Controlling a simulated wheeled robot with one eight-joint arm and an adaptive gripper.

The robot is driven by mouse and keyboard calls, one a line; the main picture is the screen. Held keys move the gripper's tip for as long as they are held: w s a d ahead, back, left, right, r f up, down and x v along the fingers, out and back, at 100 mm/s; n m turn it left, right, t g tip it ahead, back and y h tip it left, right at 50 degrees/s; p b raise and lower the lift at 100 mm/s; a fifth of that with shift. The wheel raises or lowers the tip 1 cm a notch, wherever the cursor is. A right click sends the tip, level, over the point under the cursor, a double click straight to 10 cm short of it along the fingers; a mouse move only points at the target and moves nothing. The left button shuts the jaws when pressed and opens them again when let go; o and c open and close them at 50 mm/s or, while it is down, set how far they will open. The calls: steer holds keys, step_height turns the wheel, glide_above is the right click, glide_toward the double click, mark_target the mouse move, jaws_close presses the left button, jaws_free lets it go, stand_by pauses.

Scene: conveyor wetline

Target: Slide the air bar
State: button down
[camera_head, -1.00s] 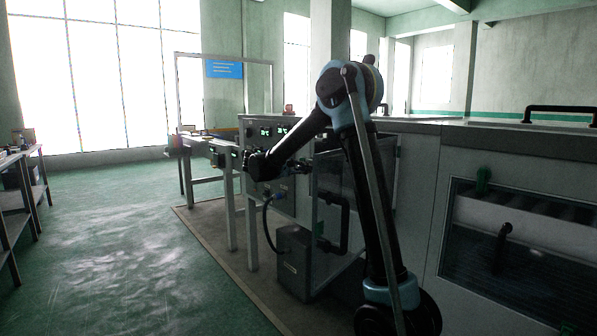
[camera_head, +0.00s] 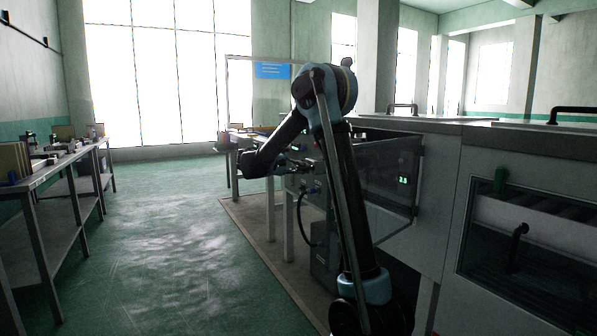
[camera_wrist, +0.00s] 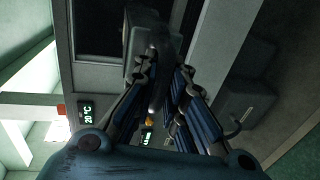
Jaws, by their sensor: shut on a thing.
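My gripper (camera_head: 308,166) is in front of the grey machine, at the far end of my bent arm. In the wrist view, its fingers (camera_wrist: 160,92) close on a dark grey bar-like part (camera_wrist: 142,45) with a blocky end. I cannot tell for sure that this part is the air bar. In the head view, the gripped part is too small and dark to make out.
A glazed panel (camera_head: 390,190) with a dark frame stands right of my arm. A grey cabinet with a window (camera_head: 530,235) is at the right. A bench (camera_head: 60,180) with items runs along the left. The green floor (camera_head: 170,240) between is open.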

steer(key=shift+w+a, duration=0.1)
steer(key=shift+a, duration=0.4)
steer(key=c, duration=1.6)
jaws_free()
steer(key=shift+a, duration=0.15)
steer(key=shift+c, duration=0.2)
steer(key=shift+d, duration=0.2)
steer(key=v, duration=1.2)
steer(key=shift+f, duration=0.2)
